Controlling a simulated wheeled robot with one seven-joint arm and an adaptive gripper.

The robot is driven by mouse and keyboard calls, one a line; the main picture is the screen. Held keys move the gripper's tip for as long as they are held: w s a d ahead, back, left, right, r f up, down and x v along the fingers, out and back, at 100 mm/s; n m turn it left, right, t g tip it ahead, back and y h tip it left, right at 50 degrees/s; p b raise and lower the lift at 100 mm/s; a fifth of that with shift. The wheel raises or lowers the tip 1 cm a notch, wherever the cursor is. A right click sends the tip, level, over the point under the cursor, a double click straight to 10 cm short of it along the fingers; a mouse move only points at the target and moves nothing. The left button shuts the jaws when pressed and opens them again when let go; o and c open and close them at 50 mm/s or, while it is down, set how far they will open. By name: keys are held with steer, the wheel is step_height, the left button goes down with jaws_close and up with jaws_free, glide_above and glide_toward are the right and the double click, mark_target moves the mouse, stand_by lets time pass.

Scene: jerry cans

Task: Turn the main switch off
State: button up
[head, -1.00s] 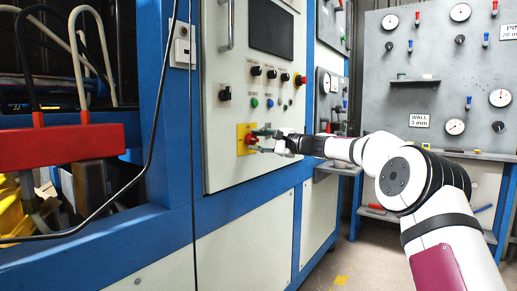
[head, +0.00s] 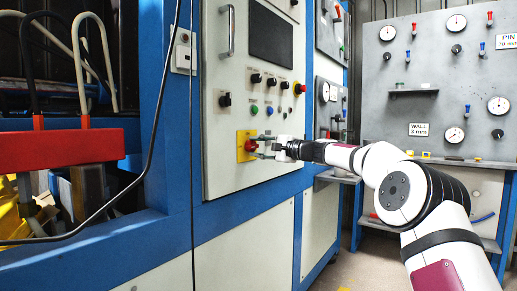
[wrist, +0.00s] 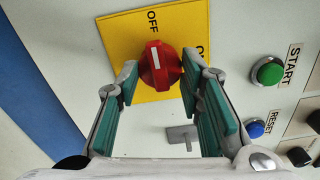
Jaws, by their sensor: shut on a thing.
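The main switch is a red knob with a white mark, on a yellow plate (wrist: 185,28) on the cabinet front. In the wrist view the knob (wrist: 160,66) sits between my fingertips, and its white mark points up towards the word OFF. A second label at the plate's right edge is partly hidden by my right finger. In the head view the knob (head: 246,146) is at the lower left of the panel. My gripper (wrist: 161,76) is shut on the knob, with green pads on either side of it; it also shows in the head view (head: 262,146).
A green START button (wrist: 268,71) and a blue RESET button (wrist: 254,129) lie right of the switch in the wrist view. A red mushroom button (head: 299,88) is higher on the panel. A black cable (head: 155,130) hangs at left. A gauge board (head: 430,75) stands behind.

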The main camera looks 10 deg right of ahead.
steer(key=o, duration=1.2)
steer(key=shift+c, duration=0.2)
steer(key=shift+s+d, duration=0.1)
steer(key=v, duration=1.1)
steer(key=shift+s+d, duration=0.25)
